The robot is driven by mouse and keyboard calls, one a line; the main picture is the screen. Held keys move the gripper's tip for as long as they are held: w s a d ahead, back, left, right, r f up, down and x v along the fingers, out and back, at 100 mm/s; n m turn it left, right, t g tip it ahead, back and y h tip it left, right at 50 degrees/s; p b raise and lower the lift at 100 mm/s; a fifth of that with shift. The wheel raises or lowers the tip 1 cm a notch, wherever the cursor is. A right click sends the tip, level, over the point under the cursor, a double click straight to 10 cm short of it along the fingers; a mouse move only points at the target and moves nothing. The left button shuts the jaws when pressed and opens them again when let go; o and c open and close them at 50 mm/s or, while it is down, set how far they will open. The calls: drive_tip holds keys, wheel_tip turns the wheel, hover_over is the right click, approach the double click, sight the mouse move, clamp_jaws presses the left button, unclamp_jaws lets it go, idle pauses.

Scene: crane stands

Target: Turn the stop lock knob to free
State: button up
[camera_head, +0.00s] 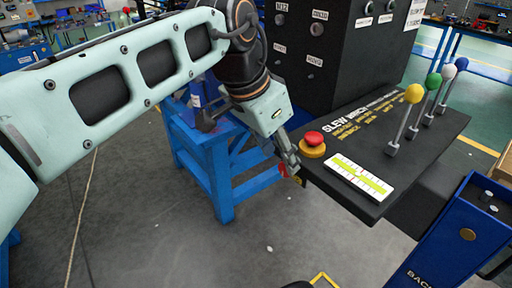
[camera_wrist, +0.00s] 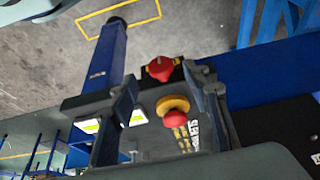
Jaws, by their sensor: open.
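A red knob with a yellow plate (camera_wrist: 160,68), apparently the stop lock knob, is on the front edge of the console in the wrist view. In the head view only a bit of its red (camera_head: 284,170) shows beside my fingers. My gripper (camera_head: 290,158) is at the console's left corner, close to the knob. In the wrist view my gripper (camera_wrist: 163,82) is open, and the knob appears between its fingertips; contact cannot be told. The knob's marking is too small to read.
A red mushroom button on a yellow base (camera_head: 313,144) stands on the black console (camera_head: 400,160) close to my gripper. A white-and-green label (camera_head: 360,177) and several ball-topped levers (camera_head: 404,120) are to its right. A blue stand (camera_head: 222,165) is behind my arm. Open floor lies in front.

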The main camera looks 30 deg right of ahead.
sight(280, 168)
drive_tip(key=shift+x, duration=2.35)
drive_tip(key=shift+c, duration=0.3)
drive_tip(key=c, duration=1.1)
drive_tip(key=g+b, duration=0.2)
drive_tip(key=g, duration=0.1)
drive_tip(key=n+g+b, duration=0.1)
drive_tip(key=b, duration=0.1)
drive_tip(key=shift+w+f+h, duration=0.25)
drive_tip(key=shift+w+h, duration=0.05)
drive_tip(key=shift+w, duration=0.1)
drive_tip(key=g+b, duration=0.2)
drive_tip(key=n+g+b, duration=0.1)
drive_tip(key=g, duration=0.1)
drive_tip(key=shift+w+f+g+h+b, duration=0.15)
drive_tip(key=shift+w+g+h+b, duration=0.05)
drive_tip(key=shift+g+h+b, duration=0.2)
drive_tip(key=g+b, duration=0.1)
drive_tip(key=n+g+h+b, duration=0.1)
drive_tip(key=g+b, duration=0.2)
drive_tip(key=g, duration=0.1)
drive_tip(key=shift+w+a+f+n+h, duration=0.1)
drive_tip(key=shift+w+f+n+h, duration=0.1)
drive_tip(key=shift+f+n+h, duration=0.15)
drive_tip(key=shift+n+g+h+b, duration=0.25)
drive_tip(key=shift+n+g+b, duration=0.1)
drive_tip(key=shift+g+b, duration=0.95)
